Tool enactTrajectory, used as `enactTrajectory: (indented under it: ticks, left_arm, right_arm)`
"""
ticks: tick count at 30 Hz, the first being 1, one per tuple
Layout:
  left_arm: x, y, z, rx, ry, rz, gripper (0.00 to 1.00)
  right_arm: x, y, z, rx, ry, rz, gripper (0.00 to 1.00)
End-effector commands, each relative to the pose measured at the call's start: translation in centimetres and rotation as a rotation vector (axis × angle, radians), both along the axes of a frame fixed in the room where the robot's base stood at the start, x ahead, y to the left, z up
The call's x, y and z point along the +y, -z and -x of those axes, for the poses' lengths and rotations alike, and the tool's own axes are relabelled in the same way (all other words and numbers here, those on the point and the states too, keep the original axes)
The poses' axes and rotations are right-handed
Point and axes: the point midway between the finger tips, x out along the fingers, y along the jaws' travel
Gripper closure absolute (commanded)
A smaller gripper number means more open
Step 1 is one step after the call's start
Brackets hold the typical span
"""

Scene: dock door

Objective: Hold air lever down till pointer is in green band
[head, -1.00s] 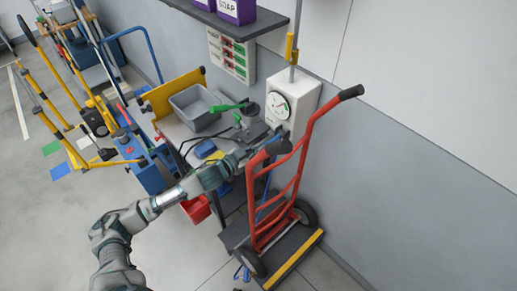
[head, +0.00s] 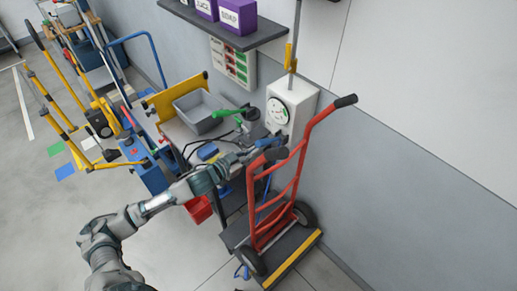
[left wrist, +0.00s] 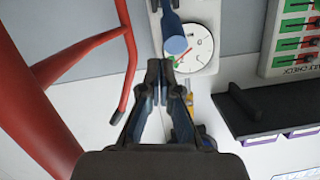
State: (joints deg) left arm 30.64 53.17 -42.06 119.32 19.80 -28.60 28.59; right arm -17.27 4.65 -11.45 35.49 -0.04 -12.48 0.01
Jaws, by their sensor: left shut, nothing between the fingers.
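The white air box carries a round white gauge (head: 278,111) on its front. The gauge also shows in the left wrist view (left wrist: 201,50), with a small green patch near its rim. A blue round-ended part (left wrist: 175,45), which looks like the air lever, covers part of the dial in the left wrist view. My left gripper (left wrist: 160,68) is shut and empty, its tips close to this part; contact cannot be told. My right gripper is out of view.
A red hand truck (head: 297,163) stands close beside my left gripper. A cart with a grey bin (head: 203,110) and a green handle (head: 229,112) is to the left. A dark shelf (head: 225,25) with purple boxes hangs above. Bare wall lies to the right.

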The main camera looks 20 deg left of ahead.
Motion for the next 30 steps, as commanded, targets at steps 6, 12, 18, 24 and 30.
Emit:
enactTrajectory:
  ticks: [6,12,18,24,30]
  left_arm:
    - [2.0,-0.8,3.2,-0.001,0.0,0.0,1.0]
    - [2.6,-1.4,4.4,-0.004,0.001,0.001,1.0]
    - [2.4,-1.6,4.5,-0.005,0.001,0.001,1.0]
    - [2.4,-1.6,4.5,-0.005,0.001,0.001,1.0]
    - [2.6,-1.6,4.4,-0.005,0.001,0.003,1.0]
  right_arm:
    - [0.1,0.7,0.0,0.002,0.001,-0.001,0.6]
    - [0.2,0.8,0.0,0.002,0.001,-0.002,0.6]
    - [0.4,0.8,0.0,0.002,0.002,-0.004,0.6]
    - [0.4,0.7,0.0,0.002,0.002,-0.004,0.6]
    - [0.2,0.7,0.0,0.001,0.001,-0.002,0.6]
